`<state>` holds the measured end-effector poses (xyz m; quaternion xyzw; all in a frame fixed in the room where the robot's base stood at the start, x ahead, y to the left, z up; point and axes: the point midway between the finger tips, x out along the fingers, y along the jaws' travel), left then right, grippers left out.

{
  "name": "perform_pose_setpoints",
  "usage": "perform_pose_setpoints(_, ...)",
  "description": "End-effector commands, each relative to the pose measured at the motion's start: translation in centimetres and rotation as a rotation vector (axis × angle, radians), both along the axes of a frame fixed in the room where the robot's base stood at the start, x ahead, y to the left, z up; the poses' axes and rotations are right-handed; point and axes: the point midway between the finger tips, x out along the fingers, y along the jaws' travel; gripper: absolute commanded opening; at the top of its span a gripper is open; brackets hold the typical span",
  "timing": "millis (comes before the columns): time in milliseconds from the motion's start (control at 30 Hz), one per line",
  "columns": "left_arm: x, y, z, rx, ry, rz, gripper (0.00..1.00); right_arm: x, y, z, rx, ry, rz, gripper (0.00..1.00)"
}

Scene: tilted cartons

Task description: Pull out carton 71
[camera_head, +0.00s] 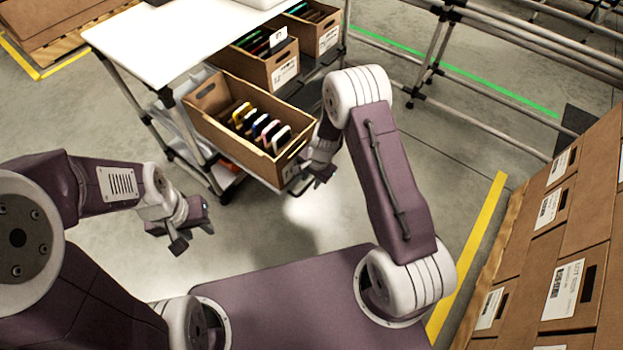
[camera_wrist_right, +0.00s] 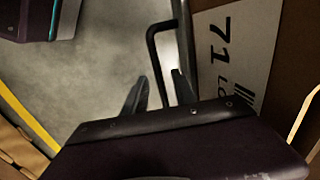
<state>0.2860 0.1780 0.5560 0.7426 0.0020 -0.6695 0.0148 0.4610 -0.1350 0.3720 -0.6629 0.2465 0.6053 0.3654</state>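Carton 71 (camera_head: 222,138) is an open brown carton, tilted toward me and standing out from the shelf under the white table. Several coloured items stand in it. Its label, reading 71, shows in the right wrist view (camera_wrist_right: 233,65). A thin dark bar handle (camera_wrist_right: 152,50) runs beside the label. My right gripper (camera_head: 305,187) is at the carton's near end, low down. In the right wrist view its two fingers (camera_wrist_right: 160,82) stand apart with the bar between them, not visibly clamped. My left gripper (camera_head: 192,237) is open and empty, left of the carton and apart from it.
Two more cartons (camera_head: 284,76) (camera_head: 330,38) stand on the shelf behind. The white table top (camera_head: 180,38) is above. Stacked cartons (camera_head: 568,290) fill the right edge, beside a yellow floor line (camera_head: 468,255). The floor between my arms is clear.

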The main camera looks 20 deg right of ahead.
Motion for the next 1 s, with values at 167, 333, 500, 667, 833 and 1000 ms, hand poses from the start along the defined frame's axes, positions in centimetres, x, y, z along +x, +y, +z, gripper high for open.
perform_pose_setpoints(167,0.0,0.0,0.0,0.0,0.0,0.0,0.36,0.0,0.0,0.0,0.0,0.0,0.0,0.33)
perform_pose_setpoints(333,0.0,0.0,1.6,0.0,0.0,0.0,0.36,-0.2,-0.2,2.3,0.0,-0.002,0.0,0.33)
perform_pose_setpoints(500,0.0,0.0,4.1,0.0,0.0,0.0,0.36,-0.8,-0.7,6.3,0.0,-0.001,-0.001,0.33)
perform_pose_setpoints(667,0.0,0.0,5.3,0.0,0.0,0.0,0.36,-1.2,-1.0,8.5,0.0,-0.002,0.001,0.33)
perform_pose_setpoints(833,0.0,0.0,5.4,0.0,0.0,0.0,0.36,-1.3,-1.1,9.0,0.0,0.0,0.0,0.33)
perform_pose_setpoints(1000,0.0,0.0,5.4,0.0,0.0,0.0,0.36,-1.3,-1.1,8.9,0.0,0.0,0.0,0.33)
